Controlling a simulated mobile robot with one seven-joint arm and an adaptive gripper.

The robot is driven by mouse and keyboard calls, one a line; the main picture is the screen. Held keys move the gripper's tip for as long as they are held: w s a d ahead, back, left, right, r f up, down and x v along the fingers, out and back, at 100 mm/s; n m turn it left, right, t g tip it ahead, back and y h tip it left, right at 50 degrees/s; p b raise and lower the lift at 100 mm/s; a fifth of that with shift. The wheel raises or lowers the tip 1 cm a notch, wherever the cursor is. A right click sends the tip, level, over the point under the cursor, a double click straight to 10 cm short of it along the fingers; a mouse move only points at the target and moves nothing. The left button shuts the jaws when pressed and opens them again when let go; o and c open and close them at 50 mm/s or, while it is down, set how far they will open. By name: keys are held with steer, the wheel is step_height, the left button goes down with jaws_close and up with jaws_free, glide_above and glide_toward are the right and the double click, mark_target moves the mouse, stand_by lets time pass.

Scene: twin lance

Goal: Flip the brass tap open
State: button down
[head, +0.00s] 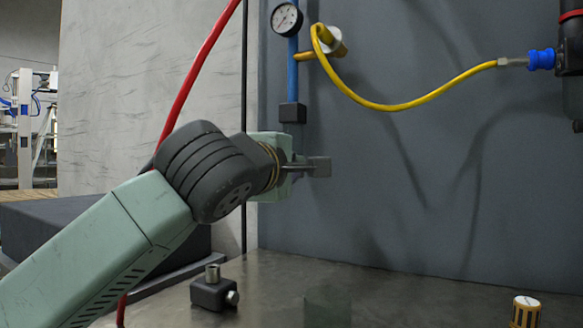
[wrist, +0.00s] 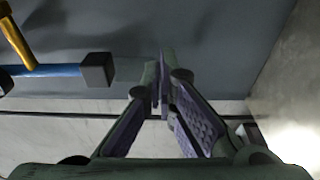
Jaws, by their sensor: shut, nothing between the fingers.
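The brass-yellow fitting (head: 305,56), which looks like the tap, branches off a blue pipe (head: 293,75) on the grey wall panel. In the wrist view a brass-yellow bar (wrist: 14,36) meets the blue pipe (wrist: 52,70) at the far left. I cannot tell its lever's position. My gripper (head: 318,167) is shut and empty, in front of the panel, below and slightly right of the dark block (head: 292,113) ending the pipe. In the wrist view the closed fingertips (wrist: 160,82) are right of that block, apart from it.
A round gauge (head: 286,19) tops the pipe. The yellow hose (head: 400,106) runs right to a blue connector (head: 541,59). A red hose (head: 200,65) hangs behind my arm. A dark block with metal studs (head: 212,290) and a yellow-banded cylinder (head: 525,312) stand on the bench (head: 400,295).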

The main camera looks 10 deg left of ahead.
steer(key=s+d, duration=0.5)
steer(key=shift+s+d+f, duration=0.15)
steer(key=shift+d+f, duration=0.05)
steer(key=shift+d, duration=0.05)
